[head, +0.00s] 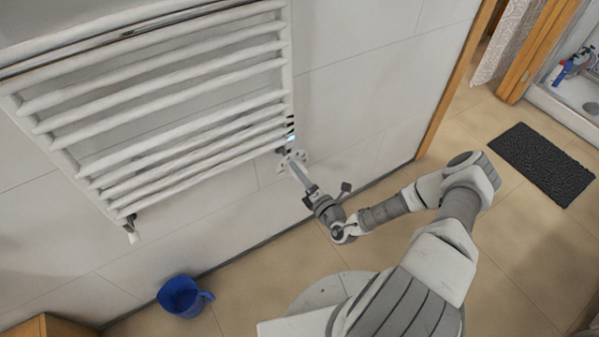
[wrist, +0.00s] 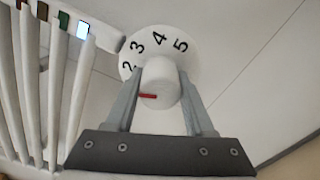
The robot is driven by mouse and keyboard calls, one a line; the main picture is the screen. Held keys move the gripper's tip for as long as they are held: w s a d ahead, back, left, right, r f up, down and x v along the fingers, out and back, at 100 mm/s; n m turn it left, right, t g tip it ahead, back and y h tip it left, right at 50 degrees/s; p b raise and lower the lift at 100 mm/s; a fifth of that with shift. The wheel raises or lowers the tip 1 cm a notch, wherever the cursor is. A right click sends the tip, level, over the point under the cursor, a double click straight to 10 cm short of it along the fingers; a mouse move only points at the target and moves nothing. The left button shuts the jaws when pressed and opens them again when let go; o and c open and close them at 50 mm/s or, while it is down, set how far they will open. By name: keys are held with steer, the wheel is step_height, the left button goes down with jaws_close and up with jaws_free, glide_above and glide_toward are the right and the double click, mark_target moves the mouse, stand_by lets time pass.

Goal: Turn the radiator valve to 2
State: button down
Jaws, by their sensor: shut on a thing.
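The radiator valve shows in the wrist view as a white round knob (wrist: 160,76) in front of a white dial plate (wrist: 168,34) with black numbers 2, 3, 4 and 5. The knob's red mark (wrist: 148,97) points left, below the 2. Any lower numbers are hidden behind my gripper. My gripper (wrist: 160,88) is shut on the knob, one finger on each side. In the head view my gripper (head: 298,171) reaches to the valve (head: 291,158) under the radiator's lower right corner.
The white towel radiator (head: 185,95) hangs on the wall close to my gripper, on the left. A blue jug (head: 182,296) stands on the floor by the wall. A black mat (head: 543,163) lies at the right. Floor between them is mostly clear.

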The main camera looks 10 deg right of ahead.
stand_by(0.3)
steer(key=shift+c, duration=1.3)
jaws_free()
steer(key=shift+s, duration=0.1)
